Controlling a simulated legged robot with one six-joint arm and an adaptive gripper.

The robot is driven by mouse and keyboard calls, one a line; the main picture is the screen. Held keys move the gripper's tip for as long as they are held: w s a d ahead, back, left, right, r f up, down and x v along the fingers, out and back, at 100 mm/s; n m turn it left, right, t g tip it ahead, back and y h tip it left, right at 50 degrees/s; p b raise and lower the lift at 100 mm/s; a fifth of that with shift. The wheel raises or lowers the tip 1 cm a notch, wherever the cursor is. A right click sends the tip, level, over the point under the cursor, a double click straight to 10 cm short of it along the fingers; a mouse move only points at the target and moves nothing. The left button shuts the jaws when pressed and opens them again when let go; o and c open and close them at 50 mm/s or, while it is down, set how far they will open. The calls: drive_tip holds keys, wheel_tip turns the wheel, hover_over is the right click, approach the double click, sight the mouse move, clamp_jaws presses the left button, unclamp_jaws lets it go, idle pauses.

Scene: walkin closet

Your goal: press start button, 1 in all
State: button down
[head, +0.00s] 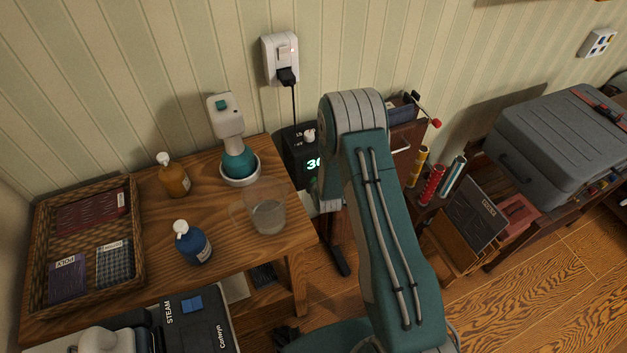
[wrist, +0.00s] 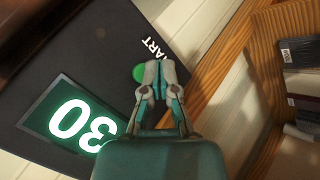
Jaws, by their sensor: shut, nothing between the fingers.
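A black device (wrist: 95,45) with a lit display reading 30 (wrist: 82,126) fills the left of the wrist view. Its round green start button (wrist: 139,73) shows just left of my fingertips, partly covered by a finger. White lettering beside it ends in "ART"; the rest is hidden. My gripper (wrist: 160,66) is shut and empty, its tips over the device face near the button. I cannot tell whether they touch it. In the head view the device (head: 296,150) stands by the wall, partly hidden behind my arm; the button is not distinguishable there.
A wooden table (head: 220,270) left of the device holds a wicker basket (head: 138,235), an amber bottle (head: 173,180), a blue bottle (head: 192,245), a clear cup (head: 267,215) and a teal-and-white appliance (head: 237,160). Right of my arm are colored rolls (head: 431,186) and a grey case (head: 560,140).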

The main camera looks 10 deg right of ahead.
drive_tip(key=shift+w, duration=0.1)
drive_tip(key=shift+w+r, duration=0.1)
drive_tip(key=shift+w, duration=0.2)
drive_tip(key=shift+w+a, duration=0.15)
drive_tip(key=shift+w, duration=0.2)
idle(0.8)
drive_tip(key=shift+s, duration=0.75)
drive_tip(key=shift+d, duration=0.2)
drive_tip(key=shift+s+d, duration=0.25)
drive_tip(key=shift+s, duration=1)
drive_tip(key=shift+s+d, duration=0.2)
drive_tip(key=shift+s, duration=1.05)
drive_tip(key=shift+r, duration=0.1)
